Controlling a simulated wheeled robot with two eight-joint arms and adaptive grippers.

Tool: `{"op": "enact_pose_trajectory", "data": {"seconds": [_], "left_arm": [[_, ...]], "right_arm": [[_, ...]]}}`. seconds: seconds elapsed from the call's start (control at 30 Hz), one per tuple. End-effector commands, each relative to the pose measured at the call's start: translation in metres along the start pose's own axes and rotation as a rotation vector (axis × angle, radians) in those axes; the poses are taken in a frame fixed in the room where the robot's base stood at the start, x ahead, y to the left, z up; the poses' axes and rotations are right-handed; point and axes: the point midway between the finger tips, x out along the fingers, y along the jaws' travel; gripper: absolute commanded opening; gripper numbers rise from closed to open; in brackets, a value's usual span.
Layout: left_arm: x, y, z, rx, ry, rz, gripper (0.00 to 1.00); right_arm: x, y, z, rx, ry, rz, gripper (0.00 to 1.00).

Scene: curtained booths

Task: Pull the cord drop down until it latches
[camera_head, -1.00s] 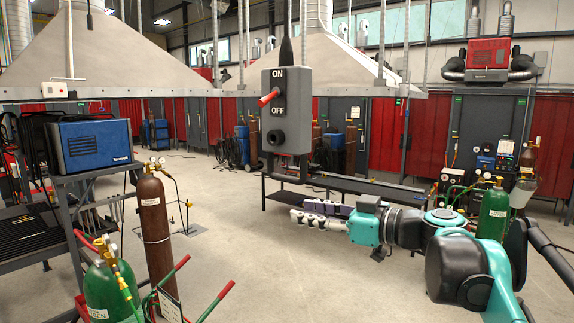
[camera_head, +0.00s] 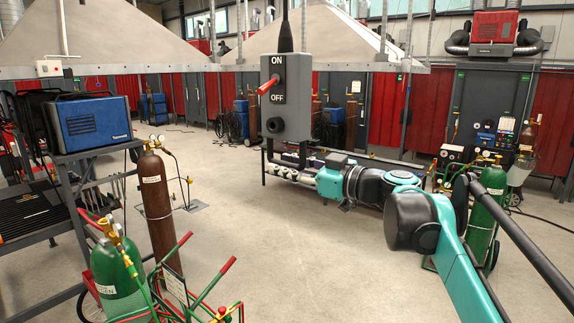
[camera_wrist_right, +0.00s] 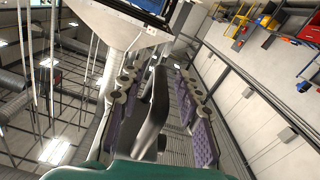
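The cord drop is a grey box (camera_head: 286,98) marked ON and OFF, hanging from above on a dark cord (camera_head: 285,32). It has a red-tipped lever (camera_head: 269,87) on its front and a dark bar (camera_head: 286,162) along its underside. My right gripper (camera_head: 285,169) lies near that bar, its fingers pointing left; contact cannot be told. In the right wrist view its two purple-padded fingers (camera_wrist_right: 160,105) are apart. A dark grey piece (camera_wrist_right: 152,115) shows between them; I cannot tell whether it is the bar. My left gripper is not in view.
A cart with a blue machine (camera_head: 92,122) and a brown gas cylinder (camera_head: 157,200) stand at left. A green cylinder (camera_head: 115,265) is at the lower left, another (camera_head: 485,215) at right behind my arm. The middle floor is clear.

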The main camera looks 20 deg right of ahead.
Motion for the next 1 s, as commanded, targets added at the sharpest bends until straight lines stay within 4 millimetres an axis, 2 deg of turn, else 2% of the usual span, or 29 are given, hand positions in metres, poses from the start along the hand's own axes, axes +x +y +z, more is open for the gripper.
{"op": "enact_pose_trajectory", "data": {"seconds": [0.07, 0.1, 0.2, 0.43, 0.57, 0.77, 1.0], "left_arm": [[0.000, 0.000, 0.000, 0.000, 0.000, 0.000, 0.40], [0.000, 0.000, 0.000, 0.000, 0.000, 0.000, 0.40], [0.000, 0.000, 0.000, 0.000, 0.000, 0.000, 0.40], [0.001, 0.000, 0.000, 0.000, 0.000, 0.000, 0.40], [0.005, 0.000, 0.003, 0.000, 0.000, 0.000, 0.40], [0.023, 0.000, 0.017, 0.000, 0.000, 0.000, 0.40], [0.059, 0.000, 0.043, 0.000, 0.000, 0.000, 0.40]], "right_arm": [[0.000, 0.000, 0.000, 0.000, 0.000, 0.000, 0.34], [0.000, 0.000, 0.000, 0.000, 0.000, 0.000, 0.24], [0.000, 0.000, 0.000, 0.000, 0.000, 0.000, 0.00], [0.000, 0.000, 0.001, 0.000, -0.001, 0.001, 0.00], [0.000, -0.002, 0.009, 0.000, -0.001, 0.001, 0.00], [0.000, -0.009, 0.047, -0.001, -0.002, 0.001, 0.00], [0.000, -0.025, 0.126, -0.001, -0.002, 0.001, 0.00]]}}
